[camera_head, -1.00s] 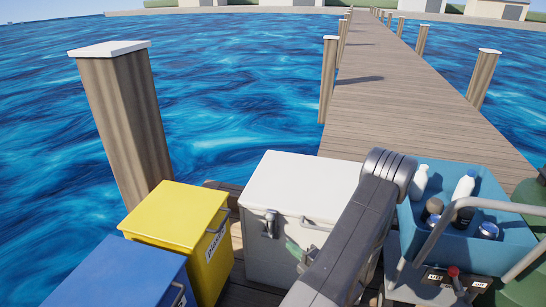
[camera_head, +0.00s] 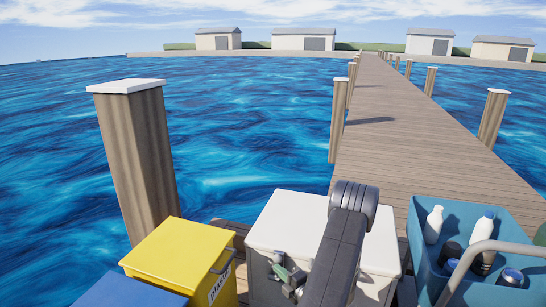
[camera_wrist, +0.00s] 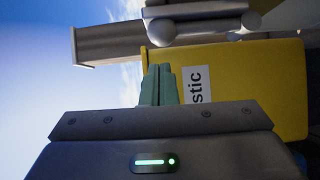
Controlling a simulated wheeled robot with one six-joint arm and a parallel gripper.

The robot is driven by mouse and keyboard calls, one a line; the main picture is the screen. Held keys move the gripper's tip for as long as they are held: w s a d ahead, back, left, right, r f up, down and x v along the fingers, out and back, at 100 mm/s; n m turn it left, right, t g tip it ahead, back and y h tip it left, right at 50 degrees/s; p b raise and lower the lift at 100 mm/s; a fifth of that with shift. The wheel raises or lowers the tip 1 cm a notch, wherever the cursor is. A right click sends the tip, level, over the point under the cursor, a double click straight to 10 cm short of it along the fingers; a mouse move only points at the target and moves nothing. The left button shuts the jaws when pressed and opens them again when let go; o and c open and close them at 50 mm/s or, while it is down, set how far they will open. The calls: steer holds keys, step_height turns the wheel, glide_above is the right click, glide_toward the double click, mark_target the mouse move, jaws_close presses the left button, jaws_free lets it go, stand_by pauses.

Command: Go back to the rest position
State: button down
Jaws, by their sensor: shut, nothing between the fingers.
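My gripper (camera_wrist: 160,84) shows in the wrist view with its two green fingers together and nothing between them. Behind the fingers is the yellow bin (camera_wrist: 240,85), with part of its label showing; the picture is turned on its side. In the head view my dark arm reaches up in front of the white box and hides part of it. Greenish parts of my gripper (camera_head: 288,279) show left of the arm, in front of the white box.
The white box (camera_head: 285,225) stands between the yellow bin (camera_head: 180,250) and a blue crate (camera_head: 425,282) holding several bottles and cans. A blue bin (camera_head: 130,290) is at the lower left. A wooden post (camera_head: 140,155) rises behind the bins. The pier (camera_head: 420,140) beyond is clear.

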steer(key=shift+f, duration=0.4)
steer(key=shift+w+r, duration=0.15)
